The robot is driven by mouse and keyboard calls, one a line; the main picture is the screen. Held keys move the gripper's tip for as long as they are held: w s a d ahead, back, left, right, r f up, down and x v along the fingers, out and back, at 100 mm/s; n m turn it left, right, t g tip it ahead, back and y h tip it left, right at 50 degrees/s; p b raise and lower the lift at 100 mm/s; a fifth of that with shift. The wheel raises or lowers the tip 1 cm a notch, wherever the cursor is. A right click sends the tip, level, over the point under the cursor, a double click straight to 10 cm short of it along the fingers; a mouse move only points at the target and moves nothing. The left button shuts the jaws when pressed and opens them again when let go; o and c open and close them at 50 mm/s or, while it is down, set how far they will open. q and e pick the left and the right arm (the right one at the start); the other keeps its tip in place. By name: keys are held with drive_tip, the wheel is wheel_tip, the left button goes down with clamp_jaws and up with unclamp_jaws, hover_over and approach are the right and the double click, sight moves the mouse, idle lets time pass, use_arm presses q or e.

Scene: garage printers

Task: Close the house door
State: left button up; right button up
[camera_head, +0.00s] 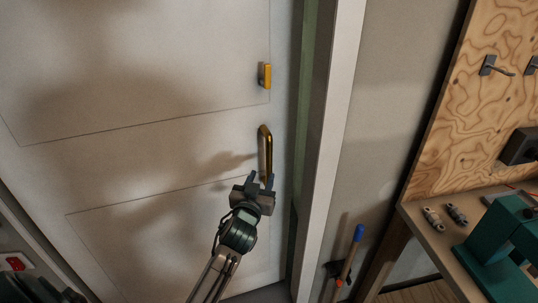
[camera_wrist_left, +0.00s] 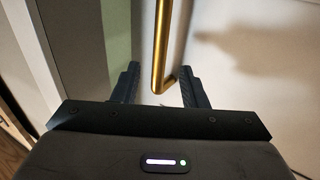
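The white house door (camera_head: 150,120) fills the left of the head view. It stands slightly ajar, with a greenish strip showing between its edge and the white frame (camera_head: 328,140). A gold bar handle (camera_head: 265,150) is upright near the door's edge, with a gold lock piece (camera_head: 265,76) above it. My left gripper (camera_head: 261,178) is at the handle's lower end. In the left wrist view the open fingers (camera_wrist_left: 158,75) lie either side of the handle (camera_wrist_left: 161,45), with gaps on both sides. My right gripper is not in view.
A workbench (camera_head: 440,245) with a teal machine (camera_head: 505,250) stands at the right below a plywood board (camera_head: 480,110). A blue-ended wooden handle (camera_head: 352,250) leans by the wall right of the frame. A red switch-like thing (camera_head: 16,263) shows at the lower left.

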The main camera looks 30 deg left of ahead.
sight(268, 162)
use_arm(q)
drive_tip(key=p+x, duration=0.2)
drive_tip(key=x, duration=0.7)
drive_tip(key=shift+w+a+p, duration=0.1)
drive_tip(key=shift+w+p, duration=0.15)
drive_tip(key=shift+p, duration=0.1)
clamp_jaws()
